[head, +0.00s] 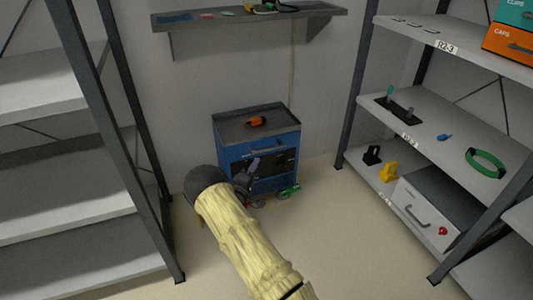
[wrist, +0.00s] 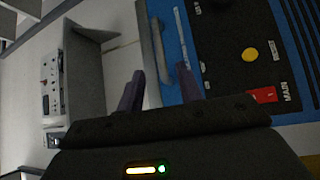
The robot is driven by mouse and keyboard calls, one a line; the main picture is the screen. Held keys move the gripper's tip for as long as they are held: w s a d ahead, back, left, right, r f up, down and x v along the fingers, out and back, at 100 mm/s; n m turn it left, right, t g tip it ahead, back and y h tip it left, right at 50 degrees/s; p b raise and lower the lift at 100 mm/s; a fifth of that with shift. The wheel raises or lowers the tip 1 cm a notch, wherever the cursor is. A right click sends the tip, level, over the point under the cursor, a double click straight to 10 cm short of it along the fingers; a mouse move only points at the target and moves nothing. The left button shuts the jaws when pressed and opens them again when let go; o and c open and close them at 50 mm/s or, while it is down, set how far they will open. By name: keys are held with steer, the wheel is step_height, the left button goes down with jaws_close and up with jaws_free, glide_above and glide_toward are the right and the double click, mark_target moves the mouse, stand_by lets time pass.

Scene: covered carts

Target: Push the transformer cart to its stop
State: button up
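The blue cart (head: 230,151), which I take to be the transformer cart, stands against the back wall with a grey tray top. Its front carries a dark panel, which also shows in the wrist view (wrist: 225,45) with a yellow knob, a red switch and the words MAIN and POWER. A grey bar handle (wrist: 183,84) stands out from the blue front. In the head view my gripper (head: 246,174) partly hides the cart's front.
An orange tool (head: 257,121) lies on the cart's top. A green item (head: 289,190) is low by the cart's right front. Shelf racks stand at left (head: 66,160) and right (head: 450,130), and a wall shelf (head: 250,18) hangs above. Floor is clear right of the cart.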

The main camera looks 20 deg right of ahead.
mark_target(266, 149)
steer(key=b+x, duration=0.4)
steer(key=x, duration=0.6)
steer(key=shift+a, duration=0.1)
steer(key=shift+w+d+r, duration=0.1)
steer(key=shift+w+d, duration=0.15)
steer(key=shift+w, duration=0.05)
jaws_close()
